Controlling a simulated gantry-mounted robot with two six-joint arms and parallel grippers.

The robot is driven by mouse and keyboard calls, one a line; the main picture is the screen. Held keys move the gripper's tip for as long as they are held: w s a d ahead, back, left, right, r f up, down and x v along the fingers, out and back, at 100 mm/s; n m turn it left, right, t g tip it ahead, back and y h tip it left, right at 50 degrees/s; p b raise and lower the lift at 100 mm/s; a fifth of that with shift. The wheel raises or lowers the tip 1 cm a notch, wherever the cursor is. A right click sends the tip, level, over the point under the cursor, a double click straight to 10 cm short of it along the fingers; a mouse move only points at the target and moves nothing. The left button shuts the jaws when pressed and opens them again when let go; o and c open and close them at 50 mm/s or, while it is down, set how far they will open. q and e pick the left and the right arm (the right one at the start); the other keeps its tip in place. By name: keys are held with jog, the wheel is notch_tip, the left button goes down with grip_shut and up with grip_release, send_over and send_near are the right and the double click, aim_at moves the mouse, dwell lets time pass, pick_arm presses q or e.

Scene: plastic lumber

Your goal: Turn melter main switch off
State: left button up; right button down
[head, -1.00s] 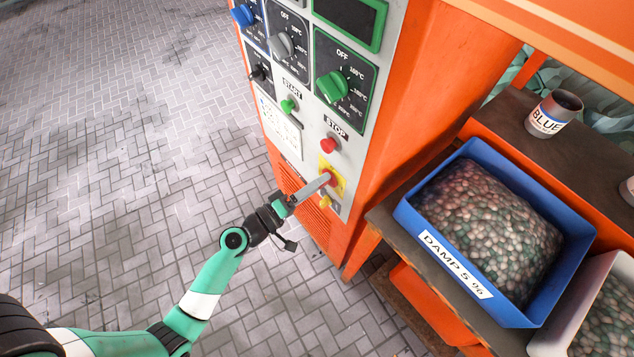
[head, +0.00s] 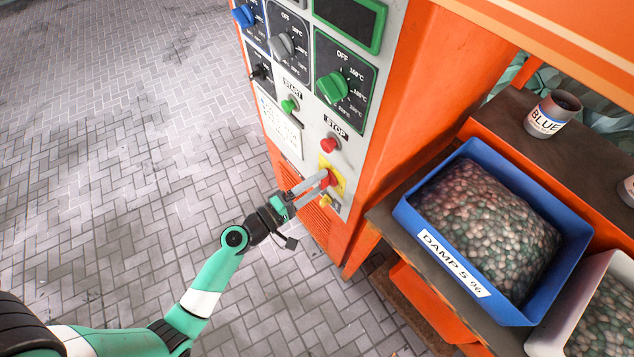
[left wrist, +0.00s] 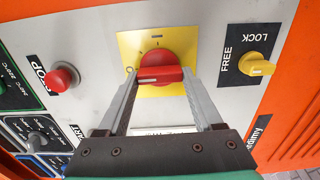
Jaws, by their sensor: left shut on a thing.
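The melter main switch is a red rotary knob (head: 328,179) on a yellow plate (head: 340,186), low on the grey panel. In the left wrist view the red knob (left wrist: 160,68) sits between my finger ends, its grip bar lying across the picture with a pale mark at its left end. Small marks show on the yellow plate (left wrist: 127,45) at the knob's left and above it. My left gripper (head: 325,180) is shut on the knob; its fingers (left wrist: 161,80) touch its two ends. My right gripper is not in view.
A yellow lever (left wrist: 256,66) labelled FREE and LOCK is right of the switch. A red STOP button (head: 330,145) and green START button (head: 289,105) are above. A blue crate (head: 420,219) of pellets stands on a shelf to the right. Free floor (head: 120,160) lies left.

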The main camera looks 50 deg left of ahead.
pick_arm(q)
jog(key=o, duration=1.4)
jog(key=shift+c, duration=0.2)
jog(key=s, duration=1.1)
jog(key=shift+s+a, duration=0.3)
jog(key=shift+a, duration=0.05)
